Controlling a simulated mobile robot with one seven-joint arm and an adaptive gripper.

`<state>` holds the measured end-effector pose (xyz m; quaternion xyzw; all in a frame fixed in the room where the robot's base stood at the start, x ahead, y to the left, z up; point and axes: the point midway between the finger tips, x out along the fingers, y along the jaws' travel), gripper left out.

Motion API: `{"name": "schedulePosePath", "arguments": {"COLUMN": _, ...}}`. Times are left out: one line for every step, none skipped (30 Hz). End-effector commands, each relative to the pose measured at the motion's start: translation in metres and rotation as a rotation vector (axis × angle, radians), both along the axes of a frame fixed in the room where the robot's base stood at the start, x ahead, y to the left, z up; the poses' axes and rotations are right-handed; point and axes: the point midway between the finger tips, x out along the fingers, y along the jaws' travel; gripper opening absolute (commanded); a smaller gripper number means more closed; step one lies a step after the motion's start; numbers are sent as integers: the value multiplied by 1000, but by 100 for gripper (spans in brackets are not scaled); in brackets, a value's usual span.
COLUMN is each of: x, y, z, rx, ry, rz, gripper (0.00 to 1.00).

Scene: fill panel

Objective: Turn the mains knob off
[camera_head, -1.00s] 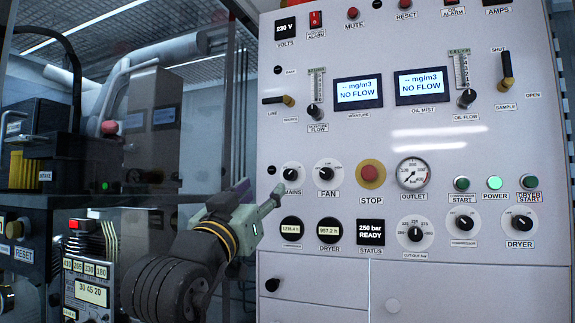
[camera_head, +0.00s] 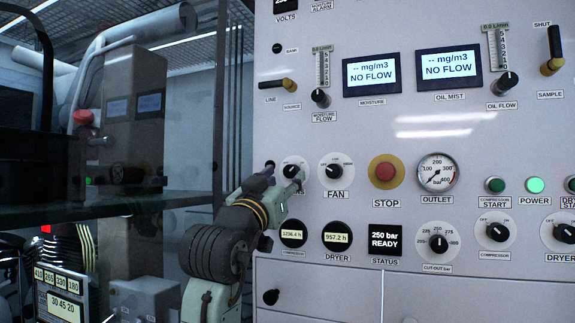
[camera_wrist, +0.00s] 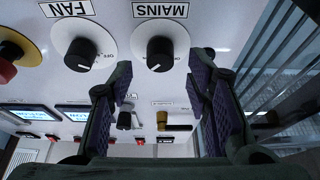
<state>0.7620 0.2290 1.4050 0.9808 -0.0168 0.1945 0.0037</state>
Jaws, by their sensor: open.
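The mains knob (camera_wrist: 160,51) is a black knob on a round white dial, under an upside-down MAINS label in the wrist view. Its white pointer mark shows near its lower edge there; the setting is hard to read. In the head view the mains dial (camera_head: 295,168) is partly covered by my gripper (camera_head: 286,184), and its label is mostly hidden. My gripper also shows in the wrist view (camera_wrist: 163,68), open, with one finger on each side below the knob. The knob lines up with the gap between the fingers. No contact is visible.
The fan knob (camera_head: 337,168) sits just right of the mains knob, with the red stop button (camera_head: 384,172) beyond it. Round hour meters (camera_head: 292,234) lie below. Valve levers (camera_head: 289,85) stick out above. A glass-sided frame (camera_head: 225,110) stands close left of the panel.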

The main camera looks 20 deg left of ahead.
Motion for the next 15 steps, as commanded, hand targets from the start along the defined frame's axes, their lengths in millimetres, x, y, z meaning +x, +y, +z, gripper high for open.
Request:
{"name": "schedulePosePath", "arguments": {"x": 8, "y": 0, "z": 6, "rx": -1, "ry": 2, "rz": 0, "gripper": 45}}
{"name": "schedulePosePath", "arguments": {"x": 11, "y": 0, "z": 8, "rx": 0, "ry": 2, "rz": -1, "gripper": 45}}
{"name": "schedulePosePath", "arguments": {"x": 15, "y": -1, "z": 9, "rx": -1, "ry": 1, "rz": -1, "gripper": 45}}
{"name": "schedulePosePath", "arguments": {"x": 18, "y": -1, "z": 10, "rx": -1, "ry": 1, "rz": -1, "gripper": 45}}
{"name": "schedulePosePath", "arguments": {"x": 21, "y": -1, "z": 10, "rx": -1, "ry": 1, "rz": -1, "gripper": 45}}
{"name": "schedulePosePath", "arguments": {"x": 23, "y": -1, "z": 11, "rx": -1, "ry": 1, "rz": -1, "gripper": 45}}
{"name": "schedulePosePath", "arguments": {"x": 25, "y": -1, "z": 11, "rx": 0, "ry": 0, "rz": -1, "gripper": 45}}
{"name": "schedulePosePath", "arguments": {"x": 26, "y": -1, "z": 12, "rx": 0, "ry": 0, "rz": -1, "gripper": 45}}
{"name": "schedulePosePath", "arguments": {"x": 27, "y": -1, "z": 12, "rx": 0, "ry": -1, "rz": -1, "gripper": 45}}
{"name": "schedulePosePath", "arguments": {"x": 27, "y": -1, "z": 12, "rx": 0, "ry": -1, "rz": 0, "gripper": 45}}
{"name": "schedulePosePath", "arguments": {"x": 28, "y": -1, "z": 12, "rx": 0, "ry": -1, "rz": 0, "gripper": 45}}
{"name": "schedulePosePath", "arguments": {"x": 28, "y": -1, "z": 12, "rx": 1, "ry": -1, "rz": 0, "gripper": 45}}
{"name": "schedulePosePath", "arguments": {"x": 28, "y": -1, "z": 11, "rx": 1, "ry": -1, "rz": 0, "gripper": 45}}
{"name": "schedulePosePath", "arguments": {"x": 28, "y": -1, "z": 11, "rx": 1, "ry": -1, "rz": 0, "gripper": 45}}
{"name": "schedulePosePath", "arguments": {"x": 28, "y": -1, "z": 11, "rx": 1, "ry": -1, "rz": 0, "gripper": 45}}
